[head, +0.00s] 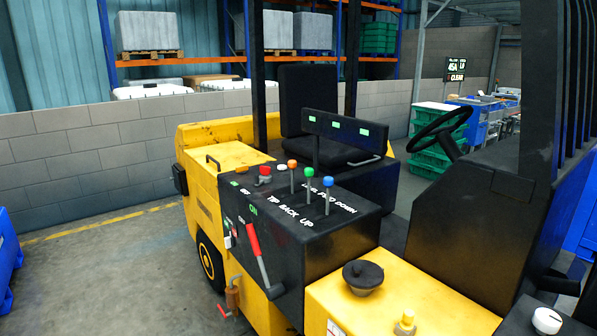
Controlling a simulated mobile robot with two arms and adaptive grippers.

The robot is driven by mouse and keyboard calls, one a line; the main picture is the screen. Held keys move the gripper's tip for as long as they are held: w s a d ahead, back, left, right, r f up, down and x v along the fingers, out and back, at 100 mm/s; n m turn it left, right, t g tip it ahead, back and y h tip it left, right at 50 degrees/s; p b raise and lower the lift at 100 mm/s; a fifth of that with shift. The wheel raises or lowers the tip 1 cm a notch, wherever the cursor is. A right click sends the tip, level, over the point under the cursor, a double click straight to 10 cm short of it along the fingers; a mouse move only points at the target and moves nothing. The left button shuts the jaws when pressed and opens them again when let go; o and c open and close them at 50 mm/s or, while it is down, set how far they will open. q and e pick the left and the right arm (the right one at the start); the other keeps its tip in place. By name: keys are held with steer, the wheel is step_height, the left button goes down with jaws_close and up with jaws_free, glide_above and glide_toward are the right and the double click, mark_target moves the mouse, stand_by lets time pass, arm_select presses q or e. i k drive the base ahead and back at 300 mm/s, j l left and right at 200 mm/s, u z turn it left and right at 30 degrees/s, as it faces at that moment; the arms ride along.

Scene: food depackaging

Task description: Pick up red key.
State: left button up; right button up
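A small red piece (265,170), which may be the red key, sits on top of the black control console (330,235) of a yellow forklift-like vehicle. It is too small for me to tell its shape. Another small red piece (223,312) shows low on the console's side, by a rusty brown cylinder (233,296). I cannot tell which of these is the key. Neither of my grippers is in view.
Levers with orange (292,164), green (309,171) and blue (328,181) knobs stand on the console. A red-handled lever (253,240) leans on its side. A steering wheel (440,129) is at right.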

mark_target(265, 170)
steer(key=i+j+z, duration=0.45)
steer(key=j+z, duration=0.2)
steer(key=j, duration=0.2)
steer(key=i+j+z, duration=0.25)
steer(key=k+j, duration=0.1)
